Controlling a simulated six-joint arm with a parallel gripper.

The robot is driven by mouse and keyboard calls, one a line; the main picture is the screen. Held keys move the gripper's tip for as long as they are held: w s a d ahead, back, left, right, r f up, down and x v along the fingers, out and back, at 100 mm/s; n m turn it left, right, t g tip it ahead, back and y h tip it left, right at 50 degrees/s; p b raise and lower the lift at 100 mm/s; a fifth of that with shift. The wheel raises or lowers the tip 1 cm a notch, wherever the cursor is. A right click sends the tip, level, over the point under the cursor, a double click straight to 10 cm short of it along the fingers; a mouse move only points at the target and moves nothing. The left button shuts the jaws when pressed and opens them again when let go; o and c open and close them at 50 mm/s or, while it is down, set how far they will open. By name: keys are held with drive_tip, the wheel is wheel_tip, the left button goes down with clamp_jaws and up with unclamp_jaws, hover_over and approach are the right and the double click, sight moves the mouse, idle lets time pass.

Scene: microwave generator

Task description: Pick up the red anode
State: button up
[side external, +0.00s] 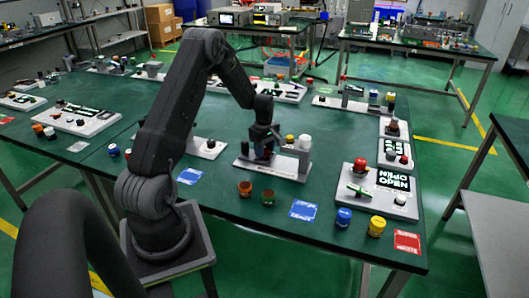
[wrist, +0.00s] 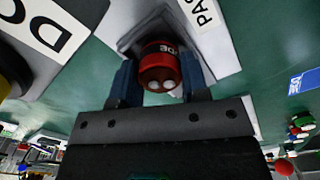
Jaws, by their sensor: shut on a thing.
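The red anode (wrist: 159,68) is a short red cylinder with a dark top band, white lettering and two pale round spots on its near end. It sits between the two blue-grey fingers of my gripper (wrist: 160,78), which are shut on it. In the side view my gripper (side external: 264,152) points down over a white base plate (side external: 283,171) with small posts on it. The anode is mostly hidden by the fingers there. I cannot tell whether it touches the plate.
A white cylinder (side external: 304,142) stands close to the right of my gripper. Two brown-red cups (side external: 244,189) (side external: 267,197), a blue jar (side external: 344,217) and a yellow jar (side external: 376,226) stand near the front edge. Blue cards (side external: 303,210) (side external: 189,176) lie flat.

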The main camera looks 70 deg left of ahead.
sight(265, 148)
drive_tip(key=shift+r, duration=0.1)
drive_tip(key=shift+r, duration=0.6)
wheel_tip(265, 148, up, 3)
drive_tip(key=shift+f, duration=0.2)
drive_tip(key=s+a+r, duration=0.4)
drive_tip(key=s+r, duration=0.3)
drive_tip(key=s, duration=0.3)
drive_tip(key=w+d+f+m, duration=0.1)
drive_tip(key=w+d+m, duration=0.1)
drive_tip(key=d+m, duration=0.75)
drive_tip(key=w+d+f+m, duration=0.1)
drive_tip(key=w+d+m, duration=0.1)
drive_tip(key=d+m, duration=0.75)
drive_tip(key=shift+n, duration=0.5)
drive_tip(key=w+d+f, duration=0.2)
drive_tip(key=d, duration=0.1)
drive_tip(key=w+d+f, duration=0.2)
drive_tip(key=d, duration=0.2)
drive_tip(key=w+d+f, duration=0.2)
drive_tip(key=d, duration=0.1)
drive_tip(key=shift+w+d, duration=0.25)
drive_tip(key=shift+d, duration=0.1)
drive_tip(key=shift+w+d+f, duration=0.2)
drive_tip(key=shift+d+f, duration=0.1)
drive_tip(key=shift+d, duration=0.05)
drive_tip(key=shift+f, duration=1.9)
